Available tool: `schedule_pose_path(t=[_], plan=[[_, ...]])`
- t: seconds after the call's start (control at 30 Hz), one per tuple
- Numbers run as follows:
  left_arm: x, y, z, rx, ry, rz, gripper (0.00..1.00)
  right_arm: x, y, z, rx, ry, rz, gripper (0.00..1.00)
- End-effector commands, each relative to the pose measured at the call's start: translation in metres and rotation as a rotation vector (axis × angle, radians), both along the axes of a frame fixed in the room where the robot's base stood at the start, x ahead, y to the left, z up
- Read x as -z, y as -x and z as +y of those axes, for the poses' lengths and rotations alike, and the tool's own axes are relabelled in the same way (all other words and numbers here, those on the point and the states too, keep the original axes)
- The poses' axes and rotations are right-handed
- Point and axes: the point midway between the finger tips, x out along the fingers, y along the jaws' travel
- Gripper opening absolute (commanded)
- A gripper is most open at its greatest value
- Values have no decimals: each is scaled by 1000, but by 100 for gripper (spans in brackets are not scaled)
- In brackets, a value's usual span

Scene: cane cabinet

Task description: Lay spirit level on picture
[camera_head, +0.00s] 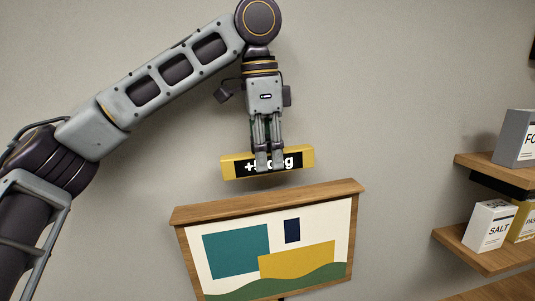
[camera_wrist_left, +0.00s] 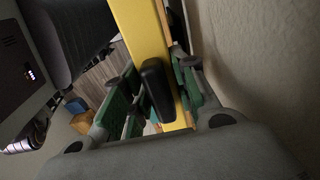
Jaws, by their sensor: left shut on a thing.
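The spirit level is a yellow bar with a black, white-lettered label (camera_head: 233,167). My left gripper (camera_head: 269,162) comes down from above and is shut on its middle. The level is held above the picture's top edge, apart from it, tilted slightly up to the right. In the left wrist view the yellow level (camera_wrist_left: 140,25) runs between the fingers (camera_wrist_left: 160,95). The picture (camera_head: 290,188) hangs on the wall below, in a wooden frame whose top edge rises to the right. It shows teal, yellow, navy and green shapes. My right gripper is not in view.
At the right, two wooden wall shelves (camera_head: 470,252) hold a white SALT box (camera_head: 489,228), a yellow box (camera_head: 524,222) and a grey box (camera_head: 515,138). The grey wall between the picture and the shelves is clear.

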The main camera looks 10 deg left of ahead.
Motion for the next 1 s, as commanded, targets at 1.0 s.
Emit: schedule_pose_path(t=[1.0], plan=[[25, -1, -2, 1, 2, 1, 1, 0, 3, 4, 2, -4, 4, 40]])
